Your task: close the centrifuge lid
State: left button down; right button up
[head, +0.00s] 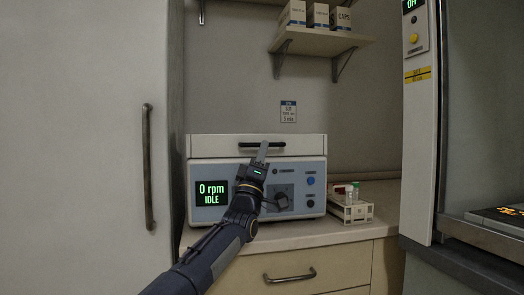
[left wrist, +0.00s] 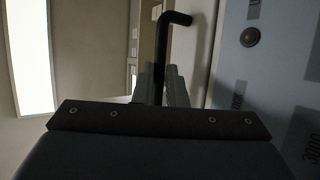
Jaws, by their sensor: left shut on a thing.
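The centrifuge (head: 225,215) stands on the counter in the head view, with a pale blue front and a display reading 0 rpm, IDLE. Its white lid (head: 215,147) lies low over the body, its front face toward me; I cannot tell whether it is fully seated. A black bar handle (head: 248,145) runs along the lid front. My left gripper (head: 263,152) reaches up across the front panel and is shut on this handle. In the left wrist view the black handle (left wrist: 176,20) passes between the fingers of the left gripper (left wrist: 163,85). My right gripper is out of view.
A tube rack (head: 351,211) stands on the counter right of the centrifuge. A tall cabinet (head: 80,130) is close on the left, and a large appliance (head: 420,150) stands on the right. A shelf (head: 320,42) with boxes hangs above. Space directly over the lid is clear.

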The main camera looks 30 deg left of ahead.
pick_arm(q)
jog(key=c, duration=1.5)
grip_release()
jog(key=shift+w+a+f+y, duration=0.35)
jog(key=shift+w+f, duration=0.1)
jog(key=shift+f, duration=0.3)
jog(key=v, duration=0.5)
jog(key=b+v, duration=0.1)
jog(key=v, duration=0.1)
jog(key=shift+s+d, duration=0.1)
jog(key=shift+s, duration=0.4)
jog(key=s+d+f+m+g+h, duration=0.25)
jog(key=s+d+f+g, duration=0.35)
jog(key=s+f, duration=0.75)
jog(key=s+d+f+m+g+h, duration=0.1)
jog(key=s+d+f+m+g, duration=0.3)
jog(key=s+f+g, duration=0.7)
jog(key=s+d+f+m+g+h, duration=0.2)
jog(key=s+d+f+m+g, duration=0.25)
jog(key=s+f, duration=1)
jog(key=shift+g, duration=0.55)
notch_tip(320, 180, up, 35)
jog(key=p, duration=3.7)
jog(key=shift+w+d, duration=0.2)
